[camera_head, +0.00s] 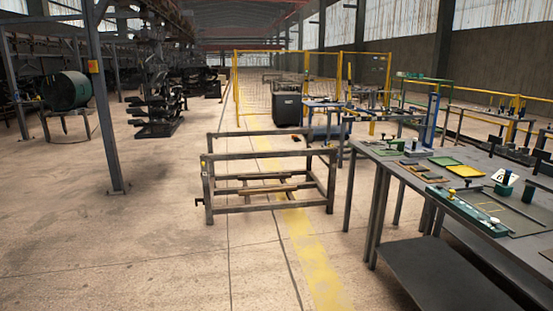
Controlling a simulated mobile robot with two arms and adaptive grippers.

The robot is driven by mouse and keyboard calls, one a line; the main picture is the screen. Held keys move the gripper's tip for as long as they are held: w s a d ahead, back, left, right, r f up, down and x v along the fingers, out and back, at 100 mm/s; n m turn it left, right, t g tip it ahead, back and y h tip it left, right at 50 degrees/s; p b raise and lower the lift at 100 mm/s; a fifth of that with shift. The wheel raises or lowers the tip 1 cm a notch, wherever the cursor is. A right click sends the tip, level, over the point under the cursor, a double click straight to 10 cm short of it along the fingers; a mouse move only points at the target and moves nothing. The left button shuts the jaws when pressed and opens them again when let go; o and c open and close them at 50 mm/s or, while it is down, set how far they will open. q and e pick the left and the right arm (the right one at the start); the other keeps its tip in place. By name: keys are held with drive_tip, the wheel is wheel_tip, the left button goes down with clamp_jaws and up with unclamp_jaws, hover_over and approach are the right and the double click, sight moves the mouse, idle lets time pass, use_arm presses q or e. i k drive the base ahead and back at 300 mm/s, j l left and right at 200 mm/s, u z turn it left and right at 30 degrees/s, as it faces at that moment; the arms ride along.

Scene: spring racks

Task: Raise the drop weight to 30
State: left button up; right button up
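A tall blue upright stand (432,119) stands toward the far side of the dark workbench (398,160) on the right. It could be the drop-weight device, but I cannot tell a weight or read a scale on it at this size. A white card (504,177) with a dark mark stands on the bench at the right. Neither of my grippers is in view.
The bench also carries a green tray (445,161), a yellow-edged tray (466,171) and a long green fixture (466,210). A low metal frame rack (268,155) stands left of the bench. Yellow mesh fencing (262,85) stands behind.

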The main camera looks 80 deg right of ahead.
sight(419, 126)
drive_tip(key=z, duration=3.75)
